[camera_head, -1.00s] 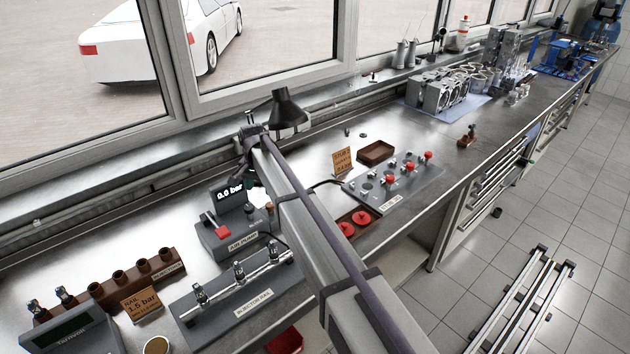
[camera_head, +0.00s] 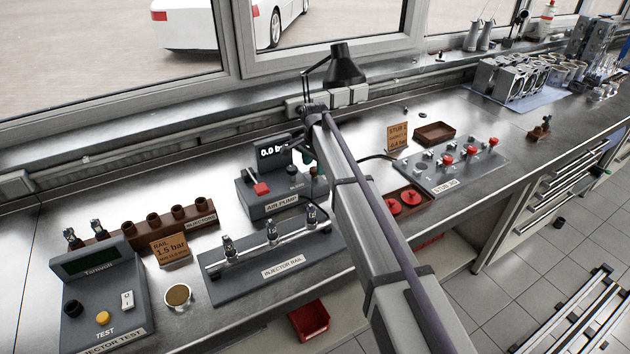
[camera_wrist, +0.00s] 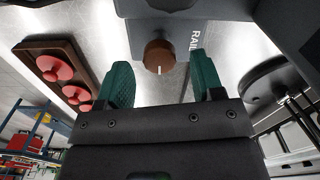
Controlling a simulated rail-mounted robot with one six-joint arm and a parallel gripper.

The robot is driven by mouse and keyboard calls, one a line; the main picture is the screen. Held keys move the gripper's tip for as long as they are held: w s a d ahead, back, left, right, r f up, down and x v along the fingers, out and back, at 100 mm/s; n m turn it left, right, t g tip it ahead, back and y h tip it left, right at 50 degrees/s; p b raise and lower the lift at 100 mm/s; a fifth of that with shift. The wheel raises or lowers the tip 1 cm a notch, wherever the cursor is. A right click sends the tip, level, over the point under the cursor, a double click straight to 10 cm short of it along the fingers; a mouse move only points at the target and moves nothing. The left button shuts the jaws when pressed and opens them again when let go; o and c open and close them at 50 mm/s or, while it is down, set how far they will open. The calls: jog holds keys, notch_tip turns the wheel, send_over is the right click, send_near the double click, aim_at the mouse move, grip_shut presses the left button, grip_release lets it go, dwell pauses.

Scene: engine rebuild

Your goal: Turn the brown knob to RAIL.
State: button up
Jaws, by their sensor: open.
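The brown knob (camera_wrist: 158,57) shows in the wrist view on a grey housing, with a white mark at its lower edge. The word RAIL (camera_wrist: 194,42) is printed sideways to its right. My gripper (camera_wrist: 161,68) is open, its two green fingers apart on the left and right of the knob. I cannot tell whether either finger touches it. In the head view the air pump (camera_head: 272,208) has a display (camera_head: 273,151) that reads 0.0 bar and a red switch (camera_head: 261,188). My gripper (camera_head: 308,157) is at the pump's right side, partly hidden by my arm.
The injector rail (camera_head: 270,268) stands in front of the pump. A dark tray (camera_head: 410,212) with red caps lies to the right, near the stub jig panel (camera_head: 450,172). A lamp (camera_head: 345,72) stands behind my arm. A card reading RAIL 1.5 bar (camera_head: 170,250) stands at left.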

jog(key=shift+f, duration=0.8)
jog(key=shift+r, duration=0.15)
jog(key=c, duration=0.9)
